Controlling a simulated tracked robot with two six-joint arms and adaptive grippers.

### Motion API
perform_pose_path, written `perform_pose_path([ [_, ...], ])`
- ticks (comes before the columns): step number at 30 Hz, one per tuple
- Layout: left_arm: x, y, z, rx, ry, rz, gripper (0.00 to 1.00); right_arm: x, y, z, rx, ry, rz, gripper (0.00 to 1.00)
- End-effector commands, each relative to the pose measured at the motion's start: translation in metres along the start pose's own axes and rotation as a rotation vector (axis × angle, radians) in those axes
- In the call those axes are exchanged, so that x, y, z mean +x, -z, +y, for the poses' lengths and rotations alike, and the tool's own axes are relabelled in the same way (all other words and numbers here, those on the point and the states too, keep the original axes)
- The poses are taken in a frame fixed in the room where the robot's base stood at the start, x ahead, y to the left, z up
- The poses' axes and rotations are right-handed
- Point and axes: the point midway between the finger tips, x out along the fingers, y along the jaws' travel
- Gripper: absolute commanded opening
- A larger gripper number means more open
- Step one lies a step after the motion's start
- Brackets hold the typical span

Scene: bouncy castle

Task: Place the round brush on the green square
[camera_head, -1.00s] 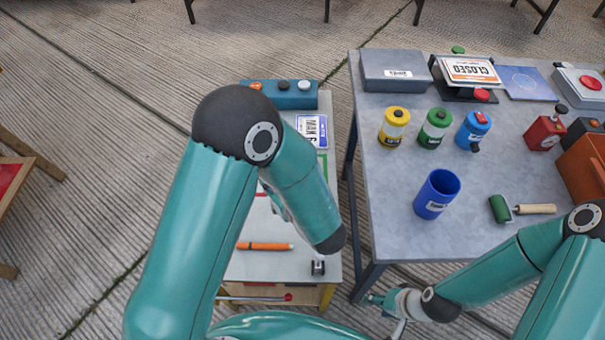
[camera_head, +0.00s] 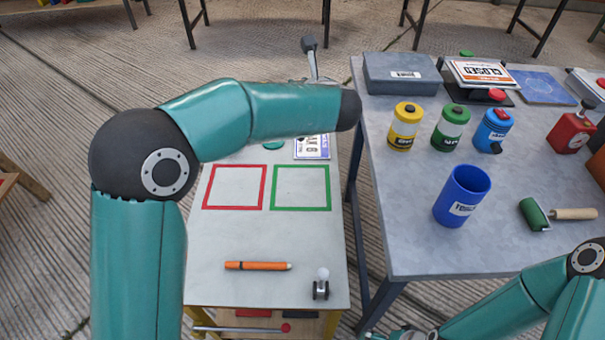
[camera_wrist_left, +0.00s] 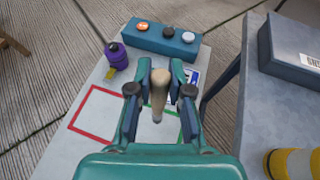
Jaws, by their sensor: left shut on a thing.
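The green square (camera_head: 301,208) is a green outline on the pale narrow table, right of a red outlined square (camera_head: 236,208). Both look bare inside in the head view. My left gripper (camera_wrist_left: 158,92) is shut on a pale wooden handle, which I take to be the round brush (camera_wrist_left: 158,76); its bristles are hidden. In the wrist view the held handle is over the far part of the table, and the gripper partly covers the green square. My left forearm hides the gripper in the head view. My right gripper (camera_head: 402,335) is barely visible at the bottom edge.
An orange marker (camera_head: 258,266) and a small dark object with a pale knob (camera_head: 321,287) lie nearer on the narrow table. A teal button box (camera_wrist_left: 163,38) and a purple bottle (camera_wrist_left: 116,57) stand at its far end. A blue cup (camera_head: 461,200) stands on the grey table.

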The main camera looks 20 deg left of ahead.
Motion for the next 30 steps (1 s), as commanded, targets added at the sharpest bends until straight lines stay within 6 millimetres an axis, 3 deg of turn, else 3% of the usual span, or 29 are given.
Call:
perform_pose_path([
  [15, 0.049, 0.119, 0.001, 0.006, -0.003, 0.003, 0.00, 0.025, 0.000, 0.009, 0.000, 0.000, 0.000, 1.00],
  [25, 0.059, 0.144, 0.000, 0.003, -0.002, 0.002, 0.00, 0.028, 0.000, 0.010, 0.000, 0.000, 0.000, 1.00],
  [30, 0.069, 0.168, 0.000, 0.005, -0.002, 0.004, 0.00, 0.032, 0.000, 0.012, 0.000, 0.000, 0.000, 1.00],
])
